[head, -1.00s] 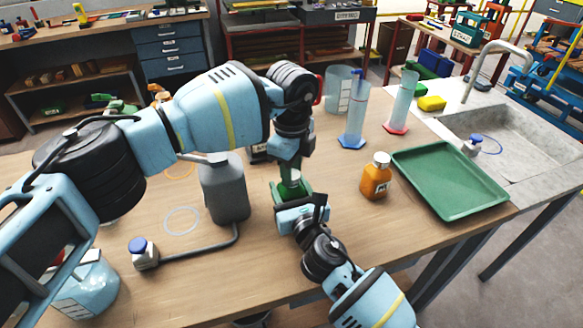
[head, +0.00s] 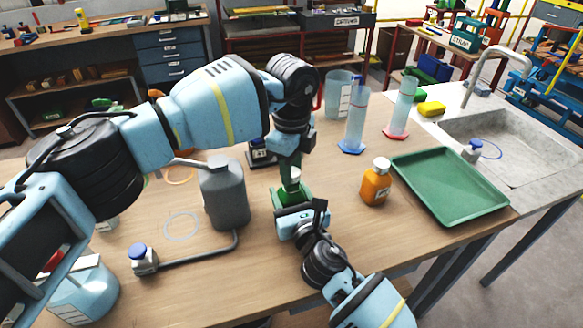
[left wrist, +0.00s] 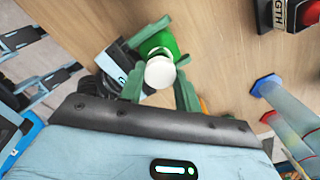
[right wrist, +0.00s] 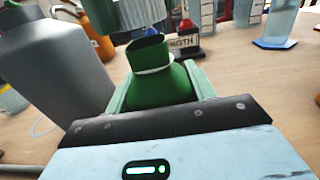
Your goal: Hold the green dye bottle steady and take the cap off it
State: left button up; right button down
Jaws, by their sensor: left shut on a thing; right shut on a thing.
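The green dye bottle (head: 292,194) stands on the wooden table, its body between the fingers of my right gripper (head: 300,208). In the right wrist view the green bottle (right wrist: 158,80) shows a bare, open neck with a pale ring at its base. My left gripper (head: 291,170) is above the bottle, pointing down, shut on the white cap (head: 295,172). In the left wrist view the white cap (left wrist: 160,72) sits between the two green fingers, with the green bottle partly hidden behind it. The cap looks clear of the neck, just above it.
A grey jug (head: 224,195) stands close left of the bottle. An orange bottle (head: 376,184) and a green tray (head: 450,205) are to the right. Measuring cylinders (head: 355,120) stand behind. A blue-capped fitting (head: 144,258) with a hose lies front left. Table between bottle and orange bottle is clear.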

pick_arm(q)
jog(key=shift+r, duration=2)
pick_arm(e)
jog(key=shift+c, duration=2.2)
grip_release()
jog(key=shift+s, duration=0.1)
pick_arm(q)
jog(key=shift+r, duration=0.15)
pick_arm(e)
jog(key=shift+s+d, duration=0.15)
jog(key=shift+s, duration=0.15)
pick_arm(q)
jog(key=shift+r+p, duration=0.35)
jog(key=shift+r, duration=0.55)
pick_arm(e)
jog(key=v, duration=1)
jog(key=shift+d, duration=0.1)
jog(key=shift+s+d, duration=0.2)
jog(key=shift+s, duration=0.35)
